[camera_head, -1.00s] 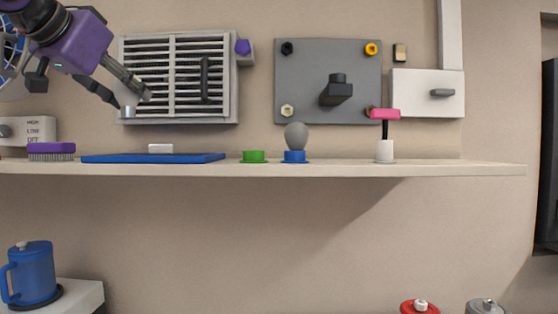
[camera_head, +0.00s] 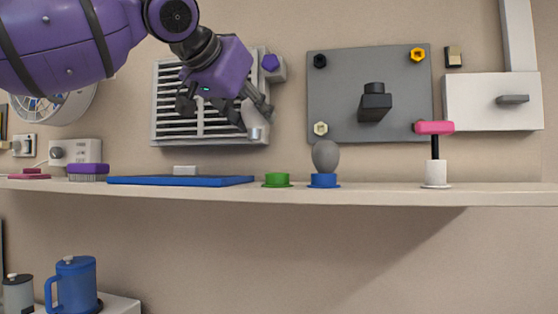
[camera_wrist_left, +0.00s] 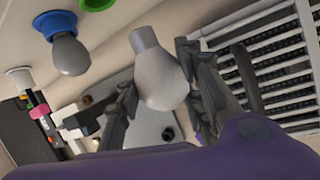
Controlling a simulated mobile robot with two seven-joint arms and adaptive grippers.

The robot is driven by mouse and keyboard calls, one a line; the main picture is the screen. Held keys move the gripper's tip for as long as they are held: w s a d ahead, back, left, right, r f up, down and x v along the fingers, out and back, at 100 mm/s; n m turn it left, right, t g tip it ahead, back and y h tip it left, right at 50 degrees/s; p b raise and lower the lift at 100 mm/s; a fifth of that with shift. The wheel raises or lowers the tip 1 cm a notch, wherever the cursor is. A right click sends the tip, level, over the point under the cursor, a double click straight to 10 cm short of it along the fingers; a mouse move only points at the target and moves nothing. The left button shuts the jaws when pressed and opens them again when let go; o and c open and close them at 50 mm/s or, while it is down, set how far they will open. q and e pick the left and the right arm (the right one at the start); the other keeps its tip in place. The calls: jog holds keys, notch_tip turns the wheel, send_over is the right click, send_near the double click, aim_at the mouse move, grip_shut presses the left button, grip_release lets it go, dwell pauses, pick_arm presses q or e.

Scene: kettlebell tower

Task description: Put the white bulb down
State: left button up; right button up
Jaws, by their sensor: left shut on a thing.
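My left gripper (camera_head: 248,112) is shut on the white bulb (camera_head: 255,134), in front of the vent and above the shelf. In the head view only the bulb's metal base shows clearly, pointing down. In the left wrist view the bulb (camera_wrist_left: 161,78) sits between the two fingers (camera_wrist_left: 160,92), its base away from the palm. A green socket (camera_head: 277,180) on the shelf, below and slightly right of the bulb, shows no bulb. Right of it a blue socket (camera_head: 323,181) holds a grey bulb (camera_head: 325,156). My right gripper is not in view.
The shelf (camera_head: 385,190) carries a blue mat (camera_head: 150,181) with a small white block (camera_head: 186,170), a purple brush (camera_head: 88,169) and a pink-topped hammer (camera_head: 435,128) in a white holder. A grey panel (camera_head: 340,90) and vent (camera_head: 170,130) are on the wall behind.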

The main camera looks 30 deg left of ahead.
pick_arm(q)
jog(key=f, duration=0.1)
jog(key=w+d+f, duration=0.1)
jog(key=f, duration=0.1)
jog(key=w+d+f, duration=0.1)
jog(key=shift+d+f, duration=0.15)
jog(key=shift+d, duration=0.1)
jog(key=shift+w+d+f, duration=0.2)
jog(key=shift+d+f, duration=0.1)
jog(key=shift+f, duration=0.15)
jog(key=shift+w+d+f+b, duration=0.1)
jog(key=shift+d+f+b, duration=0.05)
jog(key=shift+f, duration=0.45)
jog(key=shift+w+d+f+b, duration=0.1)
jog(key=shift+d+f+b, duration=0.05)
jog(key=shift+f, duration=0.4)
jog(key=shift+a+f, duration=0.15)
jog(key=shift+f, duration=0.4)
jog(key=shift+s, duration=0.1)
jog(key=o, duration=1.2)
jog(key=shift+r, duration=0.1)
